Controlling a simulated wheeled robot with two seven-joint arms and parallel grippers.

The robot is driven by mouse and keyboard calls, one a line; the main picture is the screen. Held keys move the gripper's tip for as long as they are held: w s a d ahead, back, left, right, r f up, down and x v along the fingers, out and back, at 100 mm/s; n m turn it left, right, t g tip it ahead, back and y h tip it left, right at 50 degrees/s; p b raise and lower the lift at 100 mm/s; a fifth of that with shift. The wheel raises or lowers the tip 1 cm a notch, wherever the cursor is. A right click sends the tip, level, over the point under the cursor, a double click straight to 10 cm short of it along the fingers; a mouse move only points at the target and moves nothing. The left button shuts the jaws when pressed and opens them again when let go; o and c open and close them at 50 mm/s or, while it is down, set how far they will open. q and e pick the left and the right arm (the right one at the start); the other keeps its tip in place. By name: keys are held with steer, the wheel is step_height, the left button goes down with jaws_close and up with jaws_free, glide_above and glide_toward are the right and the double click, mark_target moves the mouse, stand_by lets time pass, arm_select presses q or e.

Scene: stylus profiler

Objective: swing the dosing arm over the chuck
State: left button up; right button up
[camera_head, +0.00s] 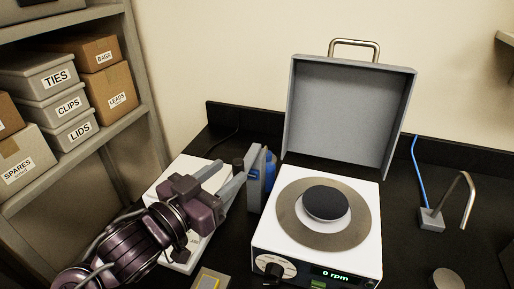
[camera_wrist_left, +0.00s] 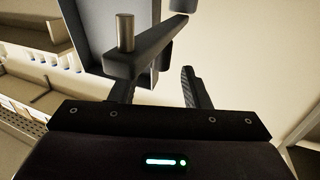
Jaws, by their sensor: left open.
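The chuck (camera_head: 327,203), a dark round disc, sits in a tan ring on the white machine (camera_head: 368,238), under its raised grey lid (camera_head: 347,115). A narrow grey upright part (camera_head: 254,182) stands at the machine's left side; I cannot tell for certain that it is the dosing arm. My left gripper (camera_head: 228,180) is open just left of it, close to a black knob (camera_head: 238,163). The left wrist view shows a dark bar (camera_wrist_left: 150,50) with a metal peg (camera_wrist_left: 125,33) near the left finger; whether they touch is unclear. My right gripper is out of view.
A bent metal tube (camera_head: 466,195) on a grey base with a blue line stands right of the machine. Shelves of boxes (camera_head: 60,105) fill the left. The display reads 0 rpm.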

mark_target(242, 160)
arm_select(q)
steer(key=shift+w+d+r, duration=0.2)
steer(key=shift+w, duration=0.1)
steer(key=shift+w+d+r, duration=0.1)
steer(key=shift+w+d, duration=0.15)
steer(key=p+x, duration=0.1)
steer(key=x, duration=0.3)
steer(key=shift+w+d, duration=0.25)
steer(key=shift+w, duration=0.05)
steer(key=shift+w+f, duration=0.1)
steer(key=shift+f, duration=0.1)
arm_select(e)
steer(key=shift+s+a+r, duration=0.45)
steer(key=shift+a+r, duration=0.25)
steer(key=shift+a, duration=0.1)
arm_select(q)
steer(key=shift+c, duration=0.2)
jaws_close()
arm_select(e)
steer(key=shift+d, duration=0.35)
